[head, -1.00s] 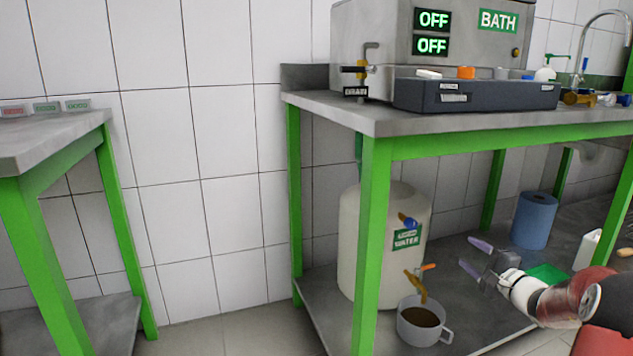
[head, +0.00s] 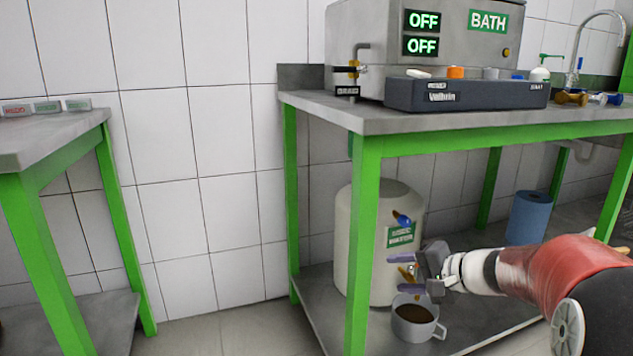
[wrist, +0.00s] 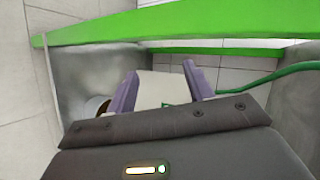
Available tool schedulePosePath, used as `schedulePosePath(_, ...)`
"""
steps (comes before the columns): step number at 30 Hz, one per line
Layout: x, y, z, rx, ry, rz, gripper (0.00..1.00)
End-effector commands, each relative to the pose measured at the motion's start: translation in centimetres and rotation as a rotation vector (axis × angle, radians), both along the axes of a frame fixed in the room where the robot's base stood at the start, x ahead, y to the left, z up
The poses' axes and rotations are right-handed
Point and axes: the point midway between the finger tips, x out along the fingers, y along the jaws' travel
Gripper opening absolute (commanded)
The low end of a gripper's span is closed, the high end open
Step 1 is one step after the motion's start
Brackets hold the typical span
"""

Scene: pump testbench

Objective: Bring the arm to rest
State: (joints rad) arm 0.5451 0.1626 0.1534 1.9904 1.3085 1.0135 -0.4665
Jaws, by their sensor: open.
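My gripper (head: 403,272) is in front of the lower part of the cream tank (head: 365,235), under the bench top, with its purple fingers pointing left in the head view. The fingers are apart and nothing shows between their tips. In the wrist view, my gripper (wrist: 163,85) has its two fingers spread, with a pale surface behind the gap. A grey mug (head: 417,330) with brown liquid stands on the lower shelf, just below the gripper. The gripper hides part of the tank's lower tap. My arm reaches in from the right.
The green-framed bench (head: 367,210) has a front leg left of my gripper and a top above it. A blue roll (head: 528,215) stands farther back on the shelf. A dark tray (head: 465,94) and the bath unit (head: 390,40) are on top. A green hose (wrist: 265,77) shows in the wrist view.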

Motion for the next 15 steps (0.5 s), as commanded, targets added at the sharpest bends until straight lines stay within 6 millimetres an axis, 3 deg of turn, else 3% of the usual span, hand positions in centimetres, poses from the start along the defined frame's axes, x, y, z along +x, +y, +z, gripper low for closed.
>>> schedulePosePath(1, -2.4, 2.3, 0.5, -0.080, 0.017, 0.060, 0.52)
schedulePosePath(6, -10.9, 6.4, 0.1, -0.371, 0.082, 0.219, 0.52)
schedulePosePath(12, -20.0, 6.8, -0.8, -0.716, 0.098, 0.331, 0.52)
schedulePosePath(15, -23.0, 6.0, -1.1, -0.849, 0.083, 0.354, 0.52)
